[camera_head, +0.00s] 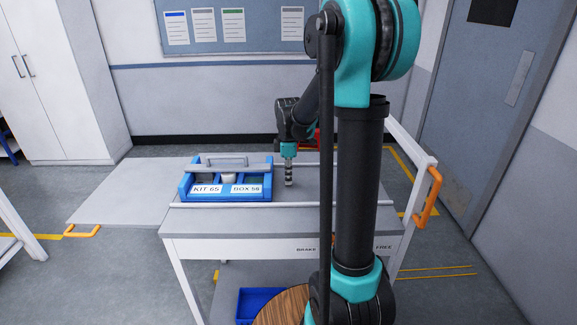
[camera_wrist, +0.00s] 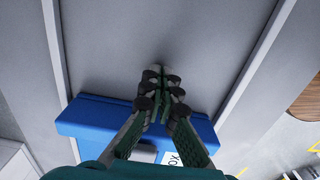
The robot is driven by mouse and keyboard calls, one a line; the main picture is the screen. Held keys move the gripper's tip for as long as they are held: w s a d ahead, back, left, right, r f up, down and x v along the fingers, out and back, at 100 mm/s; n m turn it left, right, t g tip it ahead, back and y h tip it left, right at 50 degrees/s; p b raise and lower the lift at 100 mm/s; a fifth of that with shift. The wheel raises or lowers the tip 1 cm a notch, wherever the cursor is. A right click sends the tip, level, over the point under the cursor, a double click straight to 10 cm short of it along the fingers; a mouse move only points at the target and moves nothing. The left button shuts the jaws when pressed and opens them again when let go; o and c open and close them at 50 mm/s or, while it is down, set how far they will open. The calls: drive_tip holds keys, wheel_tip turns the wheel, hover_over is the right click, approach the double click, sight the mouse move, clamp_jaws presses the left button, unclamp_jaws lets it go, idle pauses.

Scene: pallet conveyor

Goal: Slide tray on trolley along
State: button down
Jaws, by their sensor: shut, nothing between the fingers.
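The blue tray (camera_head: 225,199) sits on the left part of the trolley top (camera_head: 312,190), between two pale rails. It bears the labels KIT 65 and BOX 58, has a grey bar handle across it and holds a whitish item. My gripper (camera_head: 289,184) points down just right of the tray's right end, low over the trolley top. Its fingers are closed with nothing between them. In the wrist view the closed fingers of my gripper (camera_wrist: 157,75) lie in front of the blue tray (camera_wrist: 85,118) and hide part of it. I cannot tell whether they touch it.
A flat grey panel (camera_head: 122,190) adjoins the trolley's left side, with an orange handle (camera_head: 82,231) near its front corner. Another orange handle (camera_head: 433,192) is at the trolley's right. A blue bin (camera_head: 258,304) is below. The trolley top right of my gripper looks clear.

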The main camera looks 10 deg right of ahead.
sight(277, 185)
drive_tip(key=shift+w+a+f, duration=0.1)
drive_tip(key=shift+w+a, duration=0.1)
drive_tip(key=shift+a, duration=0.8)
drive_tip(key=shift+w+a+f, duration=0.1)
drive_tip(key=shift+w+a, duration=0.05)
drive_tip(key=shift+a, duration=0.85)
drive_tip(key=w+a, duration=0.2)
drive_tip(key=a, duration=0.9)
drive_tip(key=w+a, duration=0.2)
drive_tip(key=a, duration=1)
drive_tip(key=w+a, duration=0.2)
drive_tip(key=a, duration=0.9)
drive_tip(key=shift+w+a, duration=0.15)
drive_tip(key=shift+w, duration=0.25)
